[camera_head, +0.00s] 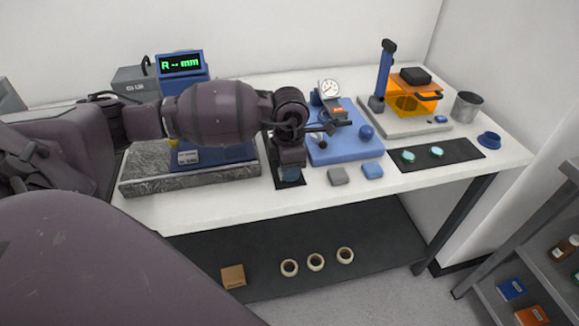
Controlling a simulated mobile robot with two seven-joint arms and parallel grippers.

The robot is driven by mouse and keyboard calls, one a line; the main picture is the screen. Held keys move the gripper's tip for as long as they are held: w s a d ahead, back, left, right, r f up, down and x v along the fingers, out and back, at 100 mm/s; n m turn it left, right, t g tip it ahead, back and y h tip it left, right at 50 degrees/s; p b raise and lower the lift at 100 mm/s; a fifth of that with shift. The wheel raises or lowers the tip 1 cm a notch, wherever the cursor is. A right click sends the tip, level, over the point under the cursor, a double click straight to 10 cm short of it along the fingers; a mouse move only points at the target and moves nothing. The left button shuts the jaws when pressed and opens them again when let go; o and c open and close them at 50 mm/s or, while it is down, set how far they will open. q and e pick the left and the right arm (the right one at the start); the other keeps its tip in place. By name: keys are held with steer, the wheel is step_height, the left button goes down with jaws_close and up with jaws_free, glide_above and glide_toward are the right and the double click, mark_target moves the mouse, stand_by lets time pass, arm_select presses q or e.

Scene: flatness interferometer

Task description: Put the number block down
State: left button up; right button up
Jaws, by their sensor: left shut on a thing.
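My left gripper (290,168) comes in from the left and points down over a small dark mat (279,168) near the bench's front edge. It is shut on a small bluish block (290,174), apparently the number block, mostly hidden by the gripper. I cannot tell whether the block touches the mat. My right gripper is not in view.
A blue dial-gauge stand (345,148) is just behind and right of the gripper. A granite plate (140,185) with a blue device lies left, under my arm. A black mat (465,148) with two glassy discs and an orange-shielded instrument (413,100) are at right.

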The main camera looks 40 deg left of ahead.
arm_select(q)
steer(key=o, duration=0.9)
steer(key=shift+f, duration=0.1)
step_height(320, 180, up, 12)
steer(key=p, duration=0.1)
stand_by(0.5)
